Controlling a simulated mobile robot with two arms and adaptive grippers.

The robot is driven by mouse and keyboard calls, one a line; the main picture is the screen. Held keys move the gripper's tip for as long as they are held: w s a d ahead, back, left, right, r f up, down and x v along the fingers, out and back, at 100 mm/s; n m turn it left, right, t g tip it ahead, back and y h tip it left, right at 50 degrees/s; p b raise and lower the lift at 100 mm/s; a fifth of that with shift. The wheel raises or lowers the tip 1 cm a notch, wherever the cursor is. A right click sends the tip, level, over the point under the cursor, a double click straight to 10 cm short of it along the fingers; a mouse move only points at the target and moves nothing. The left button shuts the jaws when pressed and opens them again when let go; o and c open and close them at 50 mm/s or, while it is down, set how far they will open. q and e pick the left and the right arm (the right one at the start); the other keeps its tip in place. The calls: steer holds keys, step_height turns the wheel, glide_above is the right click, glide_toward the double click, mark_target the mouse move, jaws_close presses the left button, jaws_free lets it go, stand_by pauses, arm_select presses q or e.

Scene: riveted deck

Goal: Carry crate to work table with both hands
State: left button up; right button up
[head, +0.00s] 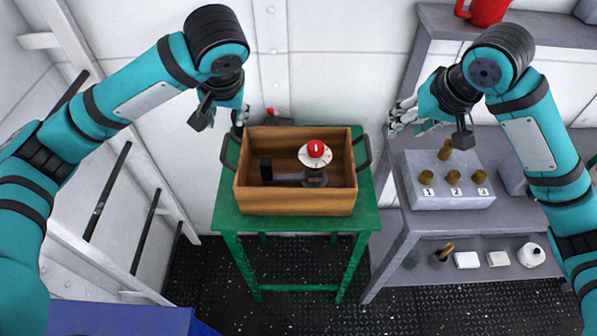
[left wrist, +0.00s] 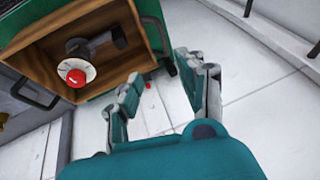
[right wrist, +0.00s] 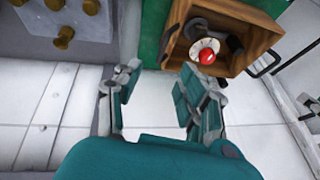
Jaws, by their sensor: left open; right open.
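The wooden crate (head: 295,201) sits on a green table (head: 232,217). It has a dark handle at its left end (head: 229,153) and another at its right end (head: 363,150). Inside lie a dark tool and a white disc with a red knob (head: 315,149). My left gripper (head: 240,122) is open and empty, just behind the crate's left handle. In the left wrist view the crate (left wrist: 110,12) is ahead of its fingers. My right gripper (head: 394,122) is open and empty, right of and above the right handle. The right wrist view shows the crate (right wrist: 255,32) beyond its fingers.
A grey bench (head: 402,240) stands at the right with a block (head: 449,199) holding several numbered brown pegs. Its lower shelf holds small items. A red jug (head: 484,11) is on an upper shelf. A blue surface (head: 120,319) shows at bottom left. Dark floor lies in front.

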arm_select(q)
step_height(320, 180, down, 4)
steer(key=w+a, duration=0.2)
arm_select(e)
step_height(320, 180, down, 4)
steer(key=w+a+r, duration=0.1)
steer(key=w+a, duration=0.1)
arm_select(q)
glide_toward(226, 143)
step_height(226, 143, down, 2)
arm_select(e)
glide_toward(370, 150)
step_height(370, 150, down, 2)
arm_select(q)
steer(key=x, duration=0.9)
steer(key=shift+w+a+r, duration=0.2)
steer(key=shift+w+a, duration=0.05)
steer(key=shift+w, duration=0.1)
arm_select(e)
steer(key=x, duration=0.9)
steer(key=shift+w+a+r, duration=0.15)
steer(key=shift+w+a, duration=0.1)
steer(key=shift+w, duration=0.05)
arm_select(q)
jaws_close()
arm_select(e)
jaws_close()
